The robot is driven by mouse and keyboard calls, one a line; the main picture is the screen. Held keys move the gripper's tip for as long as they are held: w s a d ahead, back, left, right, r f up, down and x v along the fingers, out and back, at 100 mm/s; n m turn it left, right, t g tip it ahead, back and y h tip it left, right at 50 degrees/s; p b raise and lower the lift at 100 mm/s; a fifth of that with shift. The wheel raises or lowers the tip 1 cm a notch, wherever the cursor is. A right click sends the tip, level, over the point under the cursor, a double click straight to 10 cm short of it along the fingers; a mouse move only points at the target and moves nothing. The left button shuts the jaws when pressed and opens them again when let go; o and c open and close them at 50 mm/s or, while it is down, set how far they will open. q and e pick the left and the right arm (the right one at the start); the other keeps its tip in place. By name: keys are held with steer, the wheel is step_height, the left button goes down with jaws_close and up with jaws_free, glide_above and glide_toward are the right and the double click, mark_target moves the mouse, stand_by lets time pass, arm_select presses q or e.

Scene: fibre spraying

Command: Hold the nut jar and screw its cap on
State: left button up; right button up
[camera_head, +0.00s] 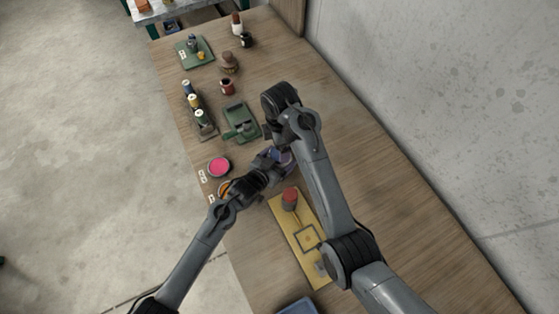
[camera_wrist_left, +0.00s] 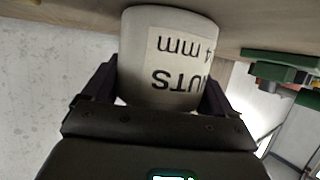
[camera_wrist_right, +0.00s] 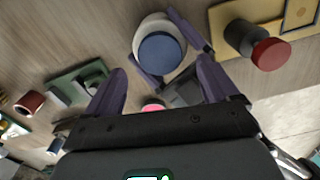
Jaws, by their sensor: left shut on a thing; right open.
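The nut jar is a pale cylinder with a white label reading "NUTS" and "4 mm"; it fills the upper middle of the left wrist view (camera_wrist_left: 140,60). My left gripper (camera_wrist_left: 160,95) is shut around the jar's sides. In the right wrist view the jar (camera_wrist_right: 147,27) is seen from above, with a round blue cap (camera_wrist_right: 160,54) over its top; I cannot tell how tightly it sits. My right gripper (camera_wrist_right: 168,85) is open and empty, above and beside the jar. In the head view the blue top (camera_head: 284,155) shows at my left gripper, partly hidden by my arms.
A yellow board (camera_head: 286,222) with a red knob (camera_head: 290,195) lies close by in front. A green fixture (camera_head: 240,119), a pink dish (camera_head: 219,167) and a rack of spools (camera_head: 203,125) stand to the left and behind. The tabletop's right side (camera_head: 400,215) is clear, towards the wall.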

steer(key=shift+c, duration=1.2)
steer(key=r+n, duration=0.1)
steer(key=n, duration=0.2)
steer(key=shift+a+r, duration=0.1)
steer(key=shift+r, duration=0.3)
steer(key=r+n, duration=0.1)
steer(key=n, duration=0.2)
steer(key=shift+r, duration=0.35)
steer(key=shift+f, duration=0.1)
steer(key=shift+f, duration=3.95)
steer(key=shift+c, duration=0.4)
